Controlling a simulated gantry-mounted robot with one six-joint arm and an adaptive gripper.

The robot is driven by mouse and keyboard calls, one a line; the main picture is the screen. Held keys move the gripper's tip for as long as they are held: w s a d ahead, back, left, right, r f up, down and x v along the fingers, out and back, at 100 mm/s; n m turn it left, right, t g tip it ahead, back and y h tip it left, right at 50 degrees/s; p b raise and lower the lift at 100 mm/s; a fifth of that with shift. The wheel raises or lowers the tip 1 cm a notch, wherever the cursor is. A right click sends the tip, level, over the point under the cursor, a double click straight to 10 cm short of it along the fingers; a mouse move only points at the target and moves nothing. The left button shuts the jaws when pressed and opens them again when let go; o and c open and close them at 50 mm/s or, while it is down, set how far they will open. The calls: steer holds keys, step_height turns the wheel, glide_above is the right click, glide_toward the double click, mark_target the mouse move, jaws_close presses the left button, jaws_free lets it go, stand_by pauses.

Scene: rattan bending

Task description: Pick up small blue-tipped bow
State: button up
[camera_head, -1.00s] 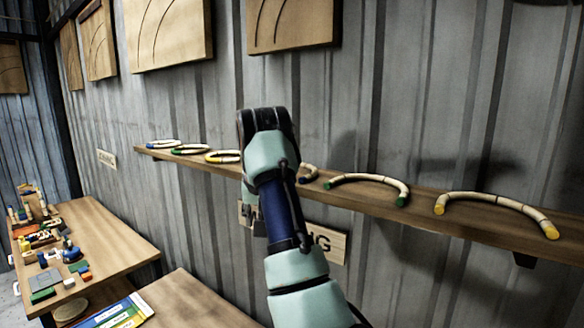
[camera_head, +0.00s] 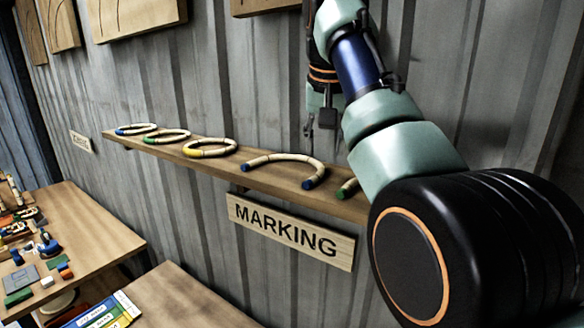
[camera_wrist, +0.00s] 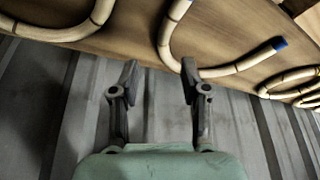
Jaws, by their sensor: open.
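The small blue-tipped bow (camera_head: 290,160) lies on the wall shelf (camera_head: 225,166) in the head view, a pale curved piece with dark bands and two blue ends. In the wrist view a blue-tipped bow (camera_wrist: 236,67) lies on the shelf (camera_wrist: 130,42), with one blue end at the right and the other end cut by the top edge. My gripper (camera_head: 321,133) is open and empty, above and beyond the bow's right side in the head view. In the wrist view my gripper (camera_wrist: 158,75) points toward the shelf, its right finger close to the bow's curve; I cannot tell whether they touch.
A yellow-tipped bow (camera_head: 210,147), a green-tipped bow (camera_head: 166,136) and another blue-tipped piece (camera_head: 136,129) lie left on the shelf. A green-ended bow (camera_head: 348,188) sits right, partly hidden by my arm. A MARKING sign (camera_head: 291,231) hangs below.

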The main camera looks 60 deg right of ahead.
mark_target(321, 167)
steer(key=b+x, duration=0.1)
steer(key=x, duration=0.4)
steer(key=shift+w+a+f+b, duration=0.1)
steer(key=shift+w+a+b, duration=0.1)
steer(key=shift+b, duration=0.15)
jaws_close()
step_height(321, 167, up, 10)
steer(key=p, duration=1)
